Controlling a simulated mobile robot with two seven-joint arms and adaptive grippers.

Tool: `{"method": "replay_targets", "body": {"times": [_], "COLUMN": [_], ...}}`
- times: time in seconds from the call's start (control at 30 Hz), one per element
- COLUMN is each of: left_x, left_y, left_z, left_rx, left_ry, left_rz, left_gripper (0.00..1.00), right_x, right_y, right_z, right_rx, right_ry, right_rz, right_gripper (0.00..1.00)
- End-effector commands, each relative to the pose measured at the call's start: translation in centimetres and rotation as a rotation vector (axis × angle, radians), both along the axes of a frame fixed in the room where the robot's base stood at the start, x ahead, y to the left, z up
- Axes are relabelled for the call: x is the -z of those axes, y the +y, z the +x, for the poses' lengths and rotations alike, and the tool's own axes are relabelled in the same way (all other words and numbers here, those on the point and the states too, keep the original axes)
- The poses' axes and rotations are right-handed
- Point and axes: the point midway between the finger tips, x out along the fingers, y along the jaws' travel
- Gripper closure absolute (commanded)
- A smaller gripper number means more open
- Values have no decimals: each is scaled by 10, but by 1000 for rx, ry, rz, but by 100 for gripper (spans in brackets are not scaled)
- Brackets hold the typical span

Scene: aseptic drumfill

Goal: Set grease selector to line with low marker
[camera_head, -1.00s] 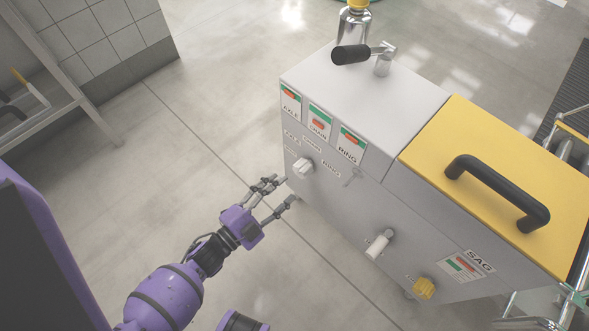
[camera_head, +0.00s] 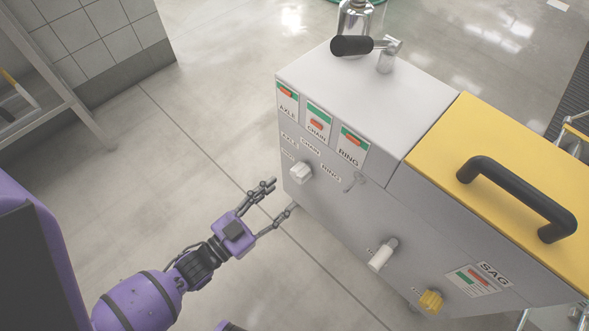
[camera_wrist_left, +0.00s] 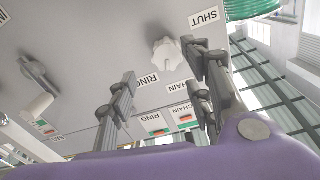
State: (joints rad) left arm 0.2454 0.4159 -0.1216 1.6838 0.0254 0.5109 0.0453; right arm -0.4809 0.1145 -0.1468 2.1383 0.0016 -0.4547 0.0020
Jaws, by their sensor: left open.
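The white selector knob (camera_head: 299,172) is on the grey cabinet's front, below the AXLE, CHAIN and RING labels. Above it are three gauge cards: AXLE (camera_head: 288,103), CHAIN (camera_head: 318,124) and RING (camera_head: 352,147). The CHAIN card's red marker lies below its green band; the AXLE and RING markers sit higher on their cards. My left gripper (camera_head: 282,196) is open and empty, just left of and below the knob. In the left wrist view the knob (camera_wrist_left: 168,53) shows between the spread fingers, with no contact visible. The knob's pointing direction is unclear. My right gripper is not in view.
A small metal lever (camera_head: 354,181), a white-handled lever (camera_head: 381,254) and a yellow knob (camera_head: 430,300) are on the same front. The floor left of the cabinet is clear.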

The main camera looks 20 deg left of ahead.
Motion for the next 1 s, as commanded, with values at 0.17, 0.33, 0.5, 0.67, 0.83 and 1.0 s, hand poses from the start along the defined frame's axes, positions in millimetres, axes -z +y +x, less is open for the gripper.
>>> {"method": "replay_targets", "body": {"times": [0.17,0.33,0.5,0.67,0.83,1.0], "left_x": [-2,-2,-1,-1,-2,-2], "left_y": [0,-8,-17,-23,-25,-25], "left_z": [8,30,56,72,78,77], "left_rx": [-26,-25,-25,-26,-27,-27], "left_ry": [85,83,84,84,86,86], "left_rz": [-183,-186,-183,-182,-181,-181], "left_gripper": [54,54,54,54,54,54], "right_x": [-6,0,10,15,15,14], "right_y": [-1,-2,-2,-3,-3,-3], "right_z": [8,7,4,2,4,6], "right_rx": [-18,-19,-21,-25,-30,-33], "right_ry": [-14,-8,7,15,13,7], "right_rz": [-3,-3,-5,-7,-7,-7], "right_gripper": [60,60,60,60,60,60]}}
